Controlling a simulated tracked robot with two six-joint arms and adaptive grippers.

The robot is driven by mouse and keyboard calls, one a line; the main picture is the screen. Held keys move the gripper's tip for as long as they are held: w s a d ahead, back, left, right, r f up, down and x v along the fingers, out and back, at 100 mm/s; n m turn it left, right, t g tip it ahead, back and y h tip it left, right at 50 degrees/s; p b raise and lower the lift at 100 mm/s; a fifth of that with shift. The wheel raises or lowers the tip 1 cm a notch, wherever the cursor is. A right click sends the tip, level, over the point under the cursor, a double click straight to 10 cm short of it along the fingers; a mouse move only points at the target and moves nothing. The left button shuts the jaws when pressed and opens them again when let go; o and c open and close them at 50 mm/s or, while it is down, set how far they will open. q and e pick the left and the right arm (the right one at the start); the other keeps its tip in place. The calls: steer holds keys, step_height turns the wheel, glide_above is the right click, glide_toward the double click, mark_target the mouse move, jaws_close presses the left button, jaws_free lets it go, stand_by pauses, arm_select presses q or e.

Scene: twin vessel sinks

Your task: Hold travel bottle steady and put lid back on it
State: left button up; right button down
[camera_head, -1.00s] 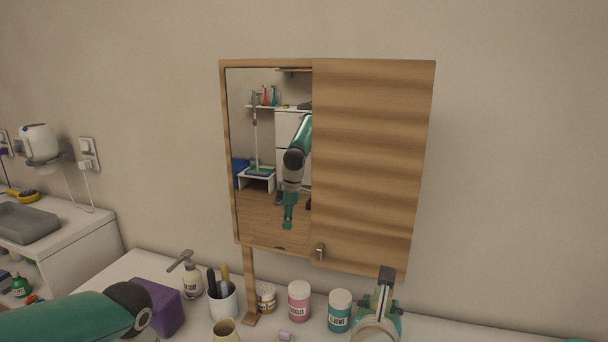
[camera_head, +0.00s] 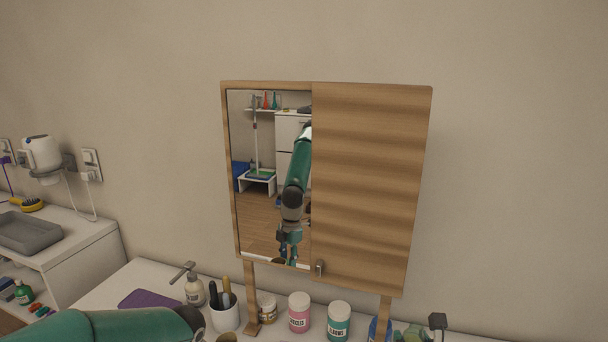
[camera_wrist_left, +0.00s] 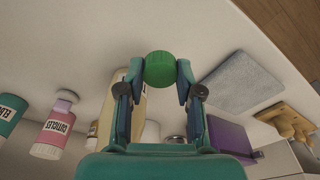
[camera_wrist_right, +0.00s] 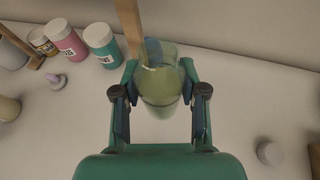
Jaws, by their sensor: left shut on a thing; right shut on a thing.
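My left gripper (camera_wrist_left: 160,82) is shut on a green round ridged lid (camera_wrist_left: 160,68), which shows in the left wrist view. It is hidden in the head view, where only part of my left arm shows. My right gripper (camera_wrist_right: 160,92) is shut on a see-through olive-green travel bottle (camera_wrist_right: 160,88). In the head view my right gripper (camera_head: 418,334) shows at the bottom edge, right of the cabinet's post, and the bottle is mostly cut off. The lid and the bottle are apart. The bottle's opening is not clear to see.
A mirror cabinet (camera_head: 368,180) stands on wooden posts at the back. Pink (camera_head: 299,313) and teal (camera_head: 338,321) jars, a brush cup (camera_head: 226,317) and a soap dispenser (camera_head: 194,288) stand under it. A small lilac piece (camera_wrist_right: 56,81) and a white round thing (camera_wrist_right: 270,153) lie on the counter.

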arm_select(q)
steer(key=shift+w+d+m, duration=0.2)
steer(key=shift+w+m, duration=0.35)
steer(key=shift+m, duration=0.15)
arm_select(e)
steer(key=shift+s+a+n+y, duration=0.1)
steer(key=shift+a+n+y, duration=0.2)
steer(key=shift+a, duration=0.7)
arm_select(q)
steer(key=shift+w+r+m, duration=0.1)
steer(key=shift+w+m, duration=0.05)
steer(key=shift+m, duration=0.25)
arm_select(e)
steer(key=shift+f, duration=0.1)
steer(key=s+a, duration=0.2)
steer(key=a, duration=0.8)
steer(key=s+a, duration=0.2)
steer(key=a, duration=0.7)
steer(key=shift+a, duration=0.4)
